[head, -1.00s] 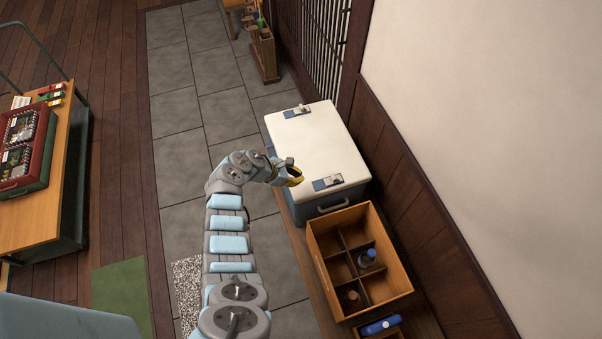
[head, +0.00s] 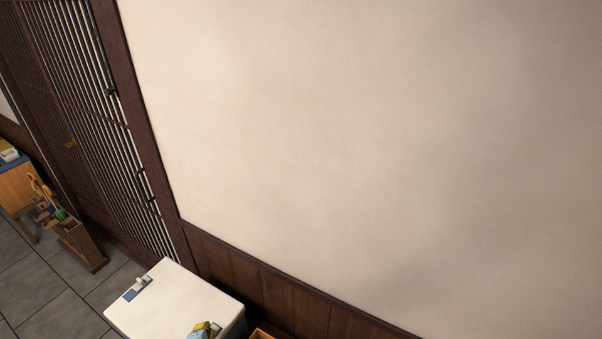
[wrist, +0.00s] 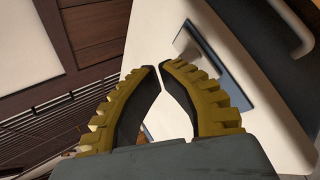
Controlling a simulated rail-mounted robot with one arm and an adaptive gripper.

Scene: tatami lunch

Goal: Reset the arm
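My gripper (head: 206,328) shows at the bottom edge of the head view, in front of the white lid of the cooler box (head: 175,299). Only its yellow and blue-grey end is visible there; the rest of the arm is out of frame. In the wrist view, my gripper's two yellow ribbed fingers (wrist: 160,67) with dark pads curve towards each other. Their tips nearly meet, and nothing is held between them. The white lid (wrist: 140,35) lies beyond the fingers, with a blue-grey latch plate (wrist: 218,62) behind the right finger.
A white wall (head: 380,150) with dark wood panelling (head: 270,293) fills most of the head view. A slatted door (head: 95,120) is at left. A wooden stand (head: 82,244) is on the grey tiled floor. A crate's edge (head: 262,335) shows at the bottom.

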